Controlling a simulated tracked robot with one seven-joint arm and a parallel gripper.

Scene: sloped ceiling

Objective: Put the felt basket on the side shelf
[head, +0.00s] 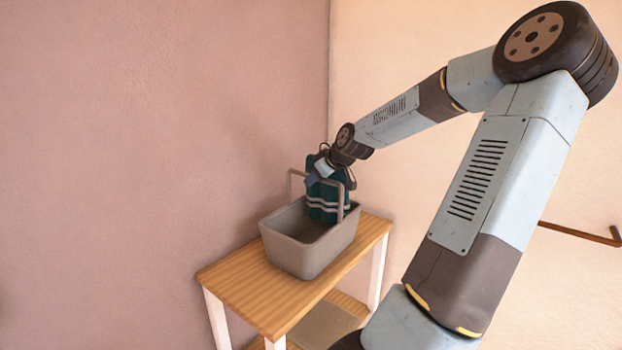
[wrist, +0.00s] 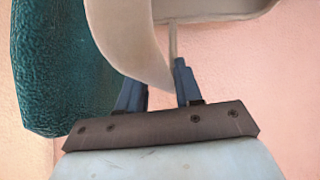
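The felt basket (head: 312,253) is grey-beige with an upright handle and looks set on the wooden top of the side shelf (head: 240,290). In the head view my gripper (head: 313,181) is at the top of the handle. The handle hides part of the left finger. Contact under the basket is hard to confirm.
A teal thing with pale stripes (head: 325,205) shows at the basket's back, below my wrist; I cannot tell whether it is inside. The shelf has a lower board with a grey item (head: 325,325). Walls stand close behind. A brown rail (head: 580,233) is at right.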

